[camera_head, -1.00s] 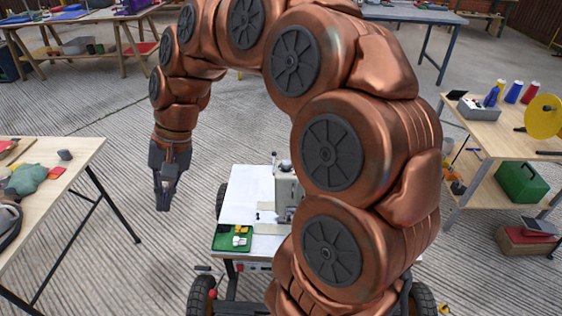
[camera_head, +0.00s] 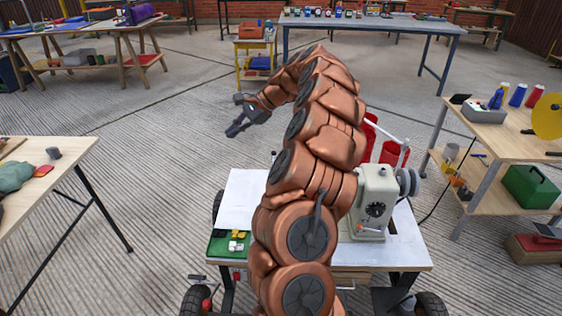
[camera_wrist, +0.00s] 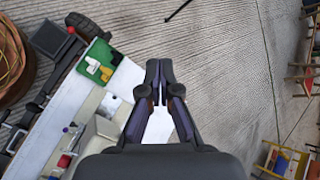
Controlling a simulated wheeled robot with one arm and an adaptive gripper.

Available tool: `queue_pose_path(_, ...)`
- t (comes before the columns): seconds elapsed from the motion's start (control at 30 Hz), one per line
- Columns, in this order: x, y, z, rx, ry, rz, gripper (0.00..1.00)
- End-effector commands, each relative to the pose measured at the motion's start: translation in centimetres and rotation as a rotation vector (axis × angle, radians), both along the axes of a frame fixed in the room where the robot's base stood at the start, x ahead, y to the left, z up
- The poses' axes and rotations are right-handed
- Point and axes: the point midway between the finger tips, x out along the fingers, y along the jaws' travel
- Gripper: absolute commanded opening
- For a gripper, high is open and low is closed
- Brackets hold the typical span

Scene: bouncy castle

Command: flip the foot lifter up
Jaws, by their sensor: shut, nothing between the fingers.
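A cream sewing machine (camera_head: 377,190) stands on a small white-topped table (camera_head: 240,195) in the head view. My arm covers its left part, so the needle area and the foot lifter are hidden there. In the wrist view, part of the machine (camera_wrist: 98,138) shows at the lower left, partly behind my gripper's body; I cannot make out the lifter. My gripper (camera_head: 232,131) is beyond the table, to the left of the machine and well away from it. Its fingers (camera_wrist: 157,66) are shut and empty, above the floor.
A green tray (camera_head: 216,246) with yellow and white pieces lies at the table's front left. Red containers (camera_head: 391,150) show behind the machine. Workbenches stand left (camera_head: 70,170) and right (camera_head: 500,140). The floor around my gripper is clear.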

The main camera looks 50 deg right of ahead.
Motion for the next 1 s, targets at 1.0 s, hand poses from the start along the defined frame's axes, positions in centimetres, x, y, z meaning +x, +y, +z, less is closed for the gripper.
queue_pose_path(1.0, -8.3, -21.7, -11.9, 0.128, 0.080, -0.577, 0.00)
